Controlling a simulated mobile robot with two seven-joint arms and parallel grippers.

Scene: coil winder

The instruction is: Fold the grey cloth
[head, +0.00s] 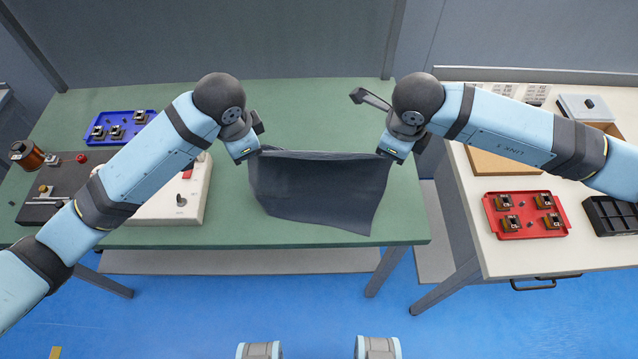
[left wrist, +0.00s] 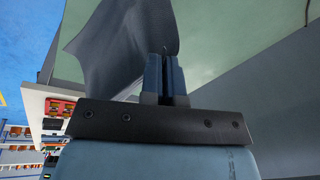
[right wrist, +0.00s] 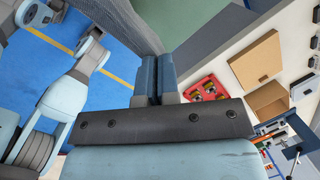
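The grey cloth (head: 322,190) hangs between my two grippers over the front part of the green table (head: 300,115). Its top edge is stretched between them, and its lower edge slants down toward the right. My left gripper (head: 256,152) is shut on the cloth's upper left corner; the left wrist view shows the fingers (left wrist: 165,72) closed with the cloth (left wrist: 115,45) running from them. My right gripper (head: 386,154) is shut on the upper right corner; the right wrist view shows its closed fingers (right wrist: 156,75) beside the cloth (right wrist: 130,25). Whether the lower edge touches the table is unclear.
On the green table's left are a blue tray (head: 127,117), a white control box (head: 190,200) and a dark winder (head: 60,178), partly behind my left arm. A white table at right holds a red tray (head: 525,228) and a black bin (head: 612,214). Green tabletop behind the cloth is clear.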

